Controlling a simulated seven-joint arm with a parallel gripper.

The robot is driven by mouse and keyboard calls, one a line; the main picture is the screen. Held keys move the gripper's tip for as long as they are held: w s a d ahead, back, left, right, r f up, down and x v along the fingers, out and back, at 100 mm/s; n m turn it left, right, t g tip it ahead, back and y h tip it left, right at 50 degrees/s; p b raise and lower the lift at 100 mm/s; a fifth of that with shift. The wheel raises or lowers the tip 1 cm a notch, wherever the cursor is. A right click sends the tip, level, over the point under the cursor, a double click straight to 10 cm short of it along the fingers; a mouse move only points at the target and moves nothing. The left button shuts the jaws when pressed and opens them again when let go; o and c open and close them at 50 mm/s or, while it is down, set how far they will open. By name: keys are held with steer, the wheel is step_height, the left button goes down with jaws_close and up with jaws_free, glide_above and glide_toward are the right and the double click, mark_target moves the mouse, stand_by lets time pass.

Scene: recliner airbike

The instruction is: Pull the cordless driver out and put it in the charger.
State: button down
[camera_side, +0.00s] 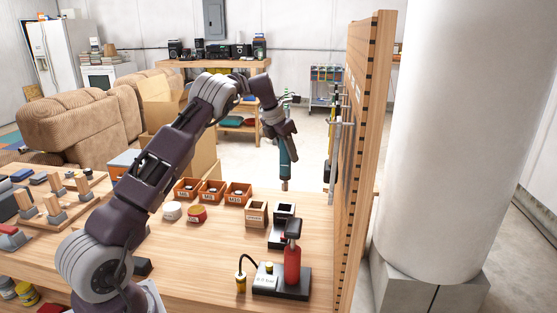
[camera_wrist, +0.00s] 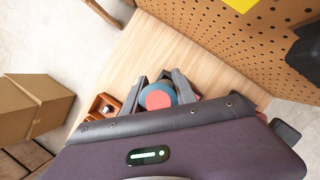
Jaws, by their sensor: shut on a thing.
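A black stand with a pale-rimmed square opening (camera_side: 283,212), possibly the charger, stands nearer the side camera, apart from the driver.
Several orange bins (camera_side: 211,191) and a wooden block holder (camera_side: 256,214) stand left of the black stand. A red upright tool (camera_side: 292,265) on a black base stands in front. The tall pegboard (camera_side: 362,140) with hanging tools closes the right side. Bare tabletop (camera_side: 200,245) lies in the middle.

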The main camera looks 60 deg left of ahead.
mark_target(281, 174)
steer(key=shift+f, duration=6.75)
steer(key=c, duration=0.9)
jaws_free()
steer(key=shift+f, duration=0.1)
steer(key=v, duration=0.7)
